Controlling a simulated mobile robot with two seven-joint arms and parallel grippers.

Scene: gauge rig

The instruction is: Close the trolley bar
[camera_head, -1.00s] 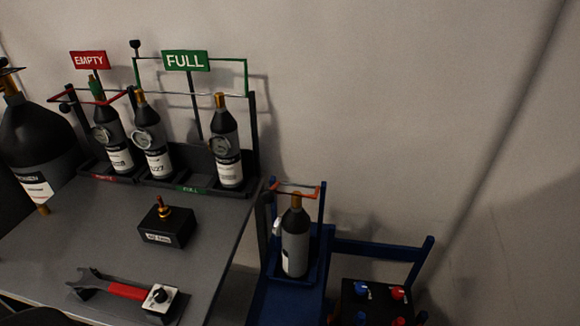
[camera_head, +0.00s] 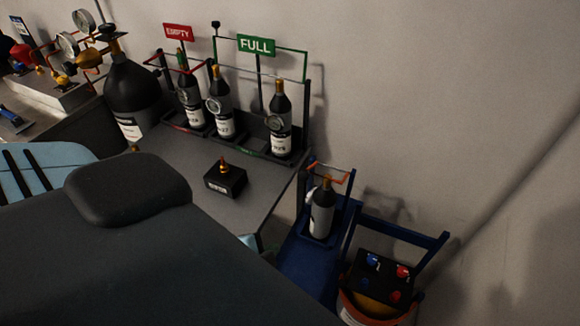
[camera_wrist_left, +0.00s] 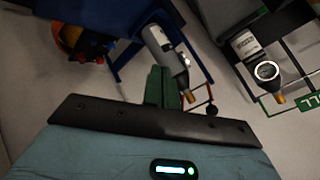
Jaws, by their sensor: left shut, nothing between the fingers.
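The blue trolley (camera_head: 310,262) stands right of the bench and holds a dark bottle (camera_head: 322,212) with a grey label, upright. The orange trolley bar (camera_head: 330,173) is at neck height between the trolley's posts; I cannot tell whether it is latched. In the left wrist view the trolley (camera_wrist_left: 125,45) and its bottle (camera_wrist_left: 166,48) appear upside down, with a thin red bar (camera_wrist_left: 199,86) and black knob near the bottle's neck. My left gripper (camera_wrist_left: 163,75) has its green fingers shut and empty, beside the bottle in the picture. In the head view its fingers are hidden.
The bench (camera_head: 180,160) carries a black box (camera_head: 225,180) and racked bottles under the EMPTY (camera_head: 179,32) and FULL (camera_head: 256,45) signs. A bucket with a valve box (camera_head: 378,275) stands right of the trolley. My dark arm covers the lower left.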

